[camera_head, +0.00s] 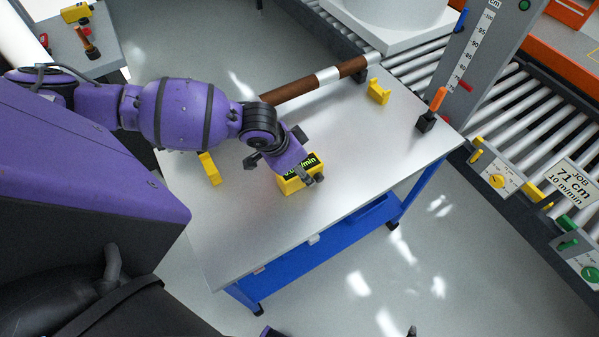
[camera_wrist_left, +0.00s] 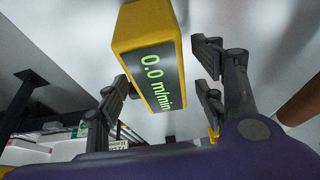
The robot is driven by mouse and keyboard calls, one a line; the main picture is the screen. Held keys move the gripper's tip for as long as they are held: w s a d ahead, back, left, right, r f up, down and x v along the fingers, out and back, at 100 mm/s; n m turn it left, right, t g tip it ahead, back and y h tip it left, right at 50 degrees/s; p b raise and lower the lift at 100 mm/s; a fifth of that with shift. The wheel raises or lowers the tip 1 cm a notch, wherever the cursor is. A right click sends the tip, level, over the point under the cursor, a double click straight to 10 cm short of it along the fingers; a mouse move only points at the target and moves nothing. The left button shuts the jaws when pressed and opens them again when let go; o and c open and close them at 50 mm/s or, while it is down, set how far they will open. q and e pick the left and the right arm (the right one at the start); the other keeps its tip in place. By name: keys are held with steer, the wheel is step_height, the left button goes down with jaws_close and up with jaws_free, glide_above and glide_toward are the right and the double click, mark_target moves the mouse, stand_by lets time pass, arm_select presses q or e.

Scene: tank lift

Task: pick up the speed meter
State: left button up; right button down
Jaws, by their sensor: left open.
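The speed meter (camera_head: 288,187) is a yellow box with a dark display reading 0.0 m/min in green. It sits on the grey-white worktable (camera_head: 235,245), partly covered by my left gripper in the head view. My left gripper (camera_head: 303,170) is over the meter with its fingers open. In the left wrist view the meter (camera_wrist_left: 140,28) lies between the open fingers of the left gripper (camera_wrist_left: 160,86), with a visible gap to the right fingers. The left finger looks close to the meter's side; I cannot tell whether it touches. My right gripper is not in view.
A brown rod (camera_head: 290,91) with a white band lies behind the gripper. Yellow brackets (camera_head: 378,92) (camera_head: 209,169) and a black block with an orange handle (camera_head: 426,122) stand on the table. A roller conveyor (camera_head: 510,125) runs along the right. The table's front is clear.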

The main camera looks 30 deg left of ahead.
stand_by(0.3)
arm_select(q)
steer(key=c, duration=1.4)
